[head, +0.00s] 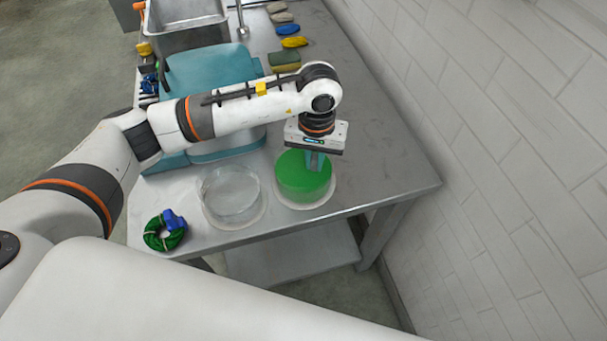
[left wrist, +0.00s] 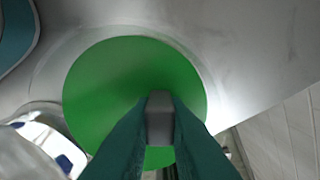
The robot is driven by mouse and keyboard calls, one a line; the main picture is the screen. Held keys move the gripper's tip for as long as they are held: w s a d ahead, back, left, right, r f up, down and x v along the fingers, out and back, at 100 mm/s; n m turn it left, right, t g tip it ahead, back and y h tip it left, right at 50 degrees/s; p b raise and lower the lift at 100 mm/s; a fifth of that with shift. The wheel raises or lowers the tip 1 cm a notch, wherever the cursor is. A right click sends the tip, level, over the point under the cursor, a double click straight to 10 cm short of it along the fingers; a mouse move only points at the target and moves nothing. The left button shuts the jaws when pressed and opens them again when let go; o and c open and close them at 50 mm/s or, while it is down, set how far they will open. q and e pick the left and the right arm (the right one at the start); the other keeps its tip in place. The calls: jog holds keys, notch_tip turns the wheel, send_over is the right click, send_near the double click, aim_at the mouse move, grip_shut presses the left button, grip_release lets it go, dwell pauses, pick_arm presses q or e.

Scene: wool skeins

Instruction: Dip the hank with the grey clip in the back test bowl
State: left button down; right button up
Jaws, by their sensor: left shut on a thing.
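My left gripper (head: 315,160) points down over the bowl of green liquid (head: 330,190), at the right of the two bowls. In the left wrist view the fingers (left wrist: 158,135) are shut on a grey clip (left wrist: 160,112), with the green liquid (left wrist: 100,85) filling the bowl below. The hank under the clip is hidden by the fingers and liquid; I cannot tell how deep it hangs. A clear bowl (head: 231,195) with colourless contents stands just left of the green one. My right gripper is not in view.
A green hank with a blue clip (head: 165,230) lies at the table's front left corner. A tiled wall (head: 480,130) runs along the right.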

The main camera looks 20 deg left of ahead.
pick_arm(q)
jog(key=shift+s, duration=0.1)
jog(key=shift+s+d+r, duration=0.1)
jog(key=shift+s+r, duration=0.35)
jog(key=shift+s, duration=0.2)
jog(key=shift+f, duration=0.1)
jog(key=shift+w+f+b, duration=0.4)
jog(key=shift+w+b, duration=0.35)
jog(key=shift+b, duration=0.2)
jog(key=shift+s+r, duration=0.1)
jog(key=shift+s+r, duration=0.4)
jog(key=shift+s, duration=0.25)
